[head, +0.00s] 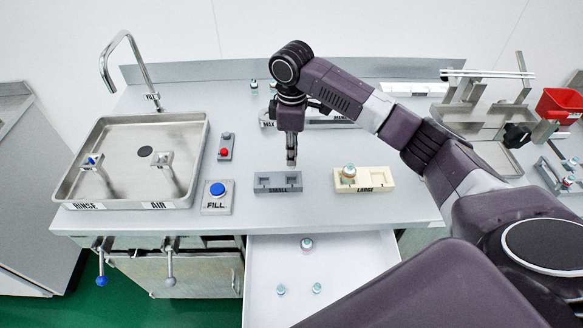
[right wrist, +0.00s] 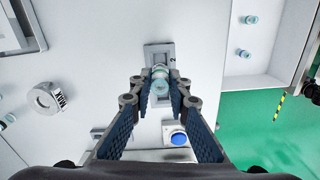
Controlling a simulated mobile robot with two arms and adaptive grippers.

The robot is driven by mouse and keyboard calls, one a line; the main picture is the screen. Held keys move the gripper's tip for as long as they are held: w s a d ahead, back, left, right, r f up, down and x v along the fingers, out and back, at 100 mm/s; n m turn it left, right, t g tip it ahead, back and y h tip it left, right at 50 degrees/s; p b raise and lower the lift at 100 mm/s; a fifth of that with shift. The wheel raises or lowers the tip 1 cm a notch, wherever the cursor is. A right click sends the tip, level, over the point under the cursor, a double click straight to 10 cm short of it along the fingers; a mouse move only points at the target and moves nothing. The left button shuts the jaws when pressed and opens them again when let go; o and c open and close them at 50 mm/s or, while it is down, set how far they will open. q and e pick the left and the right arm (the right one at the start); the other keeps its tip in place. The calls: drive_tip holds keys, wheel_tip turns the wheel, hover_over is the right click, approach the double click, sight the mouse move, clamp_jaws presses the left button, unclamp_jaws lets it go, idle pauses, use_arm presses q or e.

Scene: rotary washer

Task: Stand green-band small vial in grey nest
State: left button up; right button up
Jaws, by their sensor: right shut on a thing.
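The grey nest (head: 278,188), marked SMALL, lies on the bench with two square recesses. In the head view my right gripper (head: 291,157) points straight down just above and behind its right part. The right wrist view shows the gripper (right wrist: 161,90) shut on a small vial (right wrist: 160,77) with a pale teal top. The vial lines up over the grey nest (right wrist: 157,49), and I cannot tell whether it touches it. Its band colour is not clear. In the head view the fingers mostly hide the vial. My left gripper is not in view.
A cream nest (head: 377,187), marked LARGE, holds a vial (head: 349,173) at its left. Several vials stand in the open drawer (head: 265,270) below. A blue FILL button (head: 217,190) and a steel sink tray (head: 115,180) are to the left.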

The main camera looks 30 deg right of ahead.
wheel_tip(320, 180, down, 3)
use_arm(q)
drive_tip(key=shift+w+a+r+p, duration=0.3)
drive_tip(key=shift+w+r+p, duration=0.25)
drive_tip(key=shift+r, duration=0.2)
use_arm(e)
drive_tip(key=shift+f, duration=2.05)
drive_tip(key=shift+f, duration=0.1)
drive_tip(key=o, duration=0.7)
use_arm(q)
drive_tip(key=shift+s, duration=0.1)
use_arm(e)
drive_tip(key=shift+o, duration=0.2)
